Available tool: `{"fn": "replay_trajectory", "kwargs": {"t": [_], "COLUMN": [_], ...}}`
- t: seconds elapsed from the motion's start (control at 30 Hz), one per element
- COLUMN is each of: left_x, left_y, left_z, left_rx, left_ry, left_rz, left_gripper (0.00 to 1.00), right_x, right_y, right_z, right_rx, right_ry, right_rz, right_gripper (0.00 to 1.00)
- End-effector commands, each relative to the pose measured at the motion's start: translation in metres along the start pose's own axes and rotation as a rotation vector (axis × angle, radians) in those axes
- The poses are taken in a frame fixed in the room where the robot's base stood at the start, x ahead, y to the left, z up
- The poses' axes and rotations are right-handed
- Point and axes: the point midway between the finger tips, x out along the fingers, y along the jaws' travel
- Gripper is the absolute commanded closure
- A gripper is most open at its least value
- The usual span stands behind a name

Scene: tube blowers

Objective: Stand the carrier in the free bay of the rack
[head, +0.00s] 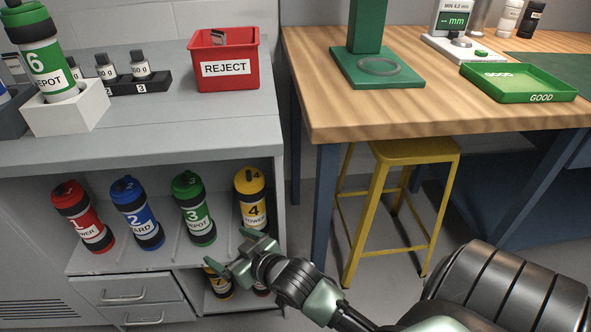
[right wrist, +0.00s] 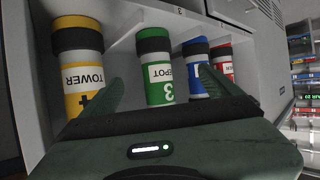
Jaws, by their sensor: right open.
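A red carrier 1 (head: 82,216), a blue carrier 2 (head: 137,213), a green carrier 3 (head: 194,209) and a yellow carrier 4 (head: 251,198) stand in a row on the cabinet's open shelf, tops tilted. Another green carrier, 6 (head: 46,63), stands in a white block (head: 67,118) on the counter. My right gripper (head: 242,252) is open and empty in front of the shelf, below carrier 4. In the right wrist view, its fingers point at the row, with green carrier 3 (right wrist: 166,70) between them and apart from them. Which part is the free bay, I cannot tell. My left gripper is out of view.
More carriers, one yellow (head: 217,282), lie partly hidden on a lower shelf behind my right gripper. Drawers (head: 127,290) sit left of it. A red REJECT bin (head: 226,68) stands on the counter. A yellow stool (head: 411,153) and wooden bench (head: 440,112) stand to the right.

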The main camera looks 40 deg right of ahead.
Motion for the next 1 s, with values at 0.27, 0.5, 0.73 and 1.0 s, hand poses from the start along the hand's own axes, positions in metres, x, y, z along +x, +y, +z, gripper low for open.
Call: {"fn": "replay_trajectory", "kwargs": {"t": [0.27, 0.5, 0.73, 1.0], "left_x": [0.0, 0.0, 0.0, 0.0], "left_y": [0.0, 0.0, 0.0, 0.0], "left_z": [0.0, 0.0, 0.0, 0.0], "left_rx": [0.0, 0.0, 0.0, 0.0], "left_ry": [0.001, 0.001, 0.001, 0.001], "left_rz": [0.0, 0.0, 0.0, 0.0], "left_gripper": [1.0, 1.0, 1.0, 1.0], "right_x": [-0.138, -0.196, -0.197, -0.197], "right_y": [-0.024, -0.029, -0.029, -0.029], "right_z": [0.119, 0.145, 0.146, 0.146], "right_rx": [-0.016, -0.023, -0.023, -0.023], "right_ry": [-0.635, -0.841, -0.847, -0.845], "right_rz": [0.011, 0.001, 0.001, 0.001], "right_gripper": [0.08, 0.08, 0.08, 0.08]}}
